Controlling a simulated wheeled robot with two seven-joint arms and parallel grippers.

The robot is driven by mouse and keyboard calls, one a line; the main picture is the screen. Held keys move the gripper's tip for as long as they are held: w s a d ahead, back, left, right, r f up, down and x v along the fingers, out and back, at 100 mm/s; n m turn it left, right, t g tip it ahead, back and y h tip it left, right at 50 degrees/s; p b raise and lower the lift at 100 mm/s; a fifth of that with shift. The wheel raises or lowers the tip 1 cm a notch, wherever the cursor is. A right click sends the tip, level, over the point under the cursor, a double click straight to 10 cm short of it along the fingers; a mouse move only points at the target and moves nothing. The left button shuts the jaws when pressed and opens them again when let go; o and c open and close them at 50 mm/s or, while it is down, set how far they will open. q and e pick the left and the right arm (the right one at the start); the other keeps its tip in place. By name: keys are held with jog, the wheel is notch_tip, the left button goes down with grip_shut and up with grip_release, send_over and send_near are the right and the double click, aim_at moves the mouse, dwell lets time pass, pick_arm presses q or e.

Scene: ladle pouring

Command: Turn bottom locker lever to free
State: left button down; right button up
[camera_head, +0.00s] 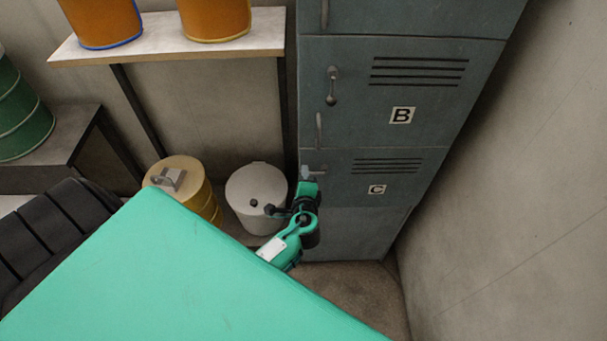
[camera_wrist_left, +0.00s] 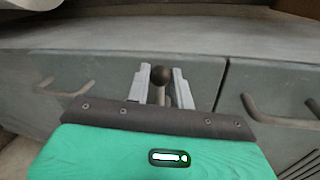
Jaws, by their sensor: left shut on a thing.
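The bottom locker door (camera_head: 350,190), marked C, is at the foot of a grey-blue locker column. My left gripper (camera_head: 312,171) is at the upper left of this door. In the left wrist view, the lever with a dark round knob (camera_wrist_left: 160,75) stands between the two grey fingers of my left gripper (camera_wrist_left: 160,88). The fingers are shut on the lever. In the head view the gripper hides the lever, so its angle there cannot be told. My right gripper is not in view.
The middle locker B has its own lever (camera_head: 333,86) and a handle (camera_head: 319,130) above my gripper. A white bin (camera_head: 256,190) and a yellow drum (camera_head: 200,190) stand close to the left. A bare wall (camera_head: 510,190) is on the right. Some floor (camera_head: 360,290) is clear.

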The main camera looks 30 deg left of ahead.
pick_arm(q)
jog(key=c, duration=1.2)
grip_release()
jog(key=b+v, duration=0.3)
jog(key=v, duration=1)
jog(key=shift+s+d+b, duration=0.25)
jog(key=shift+s+b, duration=0.05)
jog(key=shift+b, duration=0.05)
jog(key=shift+r, duration=0.1)
